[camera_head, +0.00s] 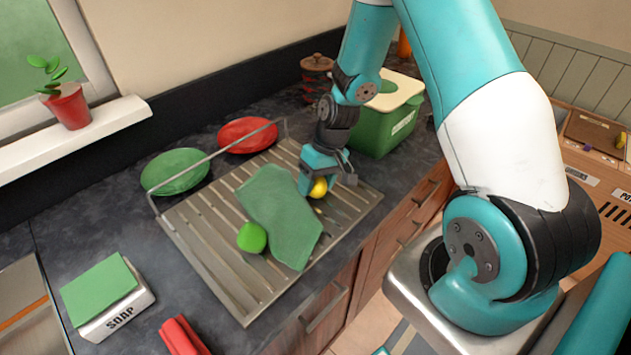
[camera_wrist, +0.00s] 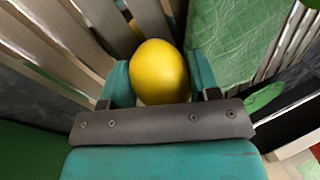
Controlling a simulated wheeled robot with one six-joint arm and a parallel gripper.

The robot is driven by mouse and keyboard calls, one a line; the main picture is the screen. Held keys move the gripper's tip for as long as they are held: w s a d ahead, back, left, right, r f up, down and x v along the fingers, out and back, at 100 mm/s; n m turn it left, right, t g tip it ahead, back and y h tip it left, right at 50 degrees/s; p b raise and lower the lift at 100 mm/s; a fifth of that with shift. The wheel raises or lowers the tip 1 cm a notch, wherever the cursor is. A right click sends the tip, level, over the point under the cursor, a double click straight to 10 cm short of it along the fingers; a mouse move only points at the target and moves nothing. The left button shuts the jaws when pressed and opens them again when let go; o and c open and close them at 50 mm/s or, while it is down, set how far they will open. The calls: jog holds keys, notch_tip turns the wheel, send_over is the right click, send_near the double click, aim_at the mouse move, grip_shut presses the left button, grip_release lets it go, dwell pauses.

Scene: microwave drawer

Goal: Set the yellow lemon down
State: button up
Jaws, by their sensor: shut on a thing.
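The yellow lemon (camera_head: 319,188) is between the fingers of my gripper (camera_head: 317,185), low over the right part of the slatted metal drying rack (camera_head: 205,262). In the wrist view the lemon (camera_wrist: 160,72) sits between the two teal fingertips of my gripper (camera_wrist: 160,75), with rack slats (camera_wrist: 95,25) behind it. My gripper is shut on the lemon. I cannot tell whether the lemon touches the slats. A green cloth (camera_head: 282,215) lies on the rack just left of the gripper. A lime-green fruit (camera_head: 252,238) rests on the rack at the cloth's left edge.
A green plate (camera_head: 175,171) and a red plate (camera_head: 247,135) lie behind the rack. A green bin (camera_head: 385,120) stands behind my gripper to the right. A soap box (camera_head: 115,312) with a green sponge is at front left. Bare slats show left of the cloth.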

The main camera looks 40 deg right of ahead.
jog(key=shift+f, duration=0.2)
jog(key=o, duration=1)
jog(key=shift+c, duration=0.2)
jog(key=shift+r, duration=0.15)
jog(key=b+v, duration=0.2)
jog(key=v, duration=1)
jog(key=s+a+r+n, duration=0.2)
jog(key=s+a+r, duration=0.15)
jog(key=a, duration=0.25)
jog(key=s+a+r+n, duration=0.1)
jog(key=s+a+r, duration=0.2)
jog(key=a+r, duration=0.3)
jog(key=s+a+r+n, duration=0.3)
jog(key=s+a, duration=0.5)
jog(key=s, duration=0.5)
jog(key=shift+a+n+y, duration=0.3)
jog(key=shift+a+n, duration=0.05)
jog(key=shift+n, duration=0.15)
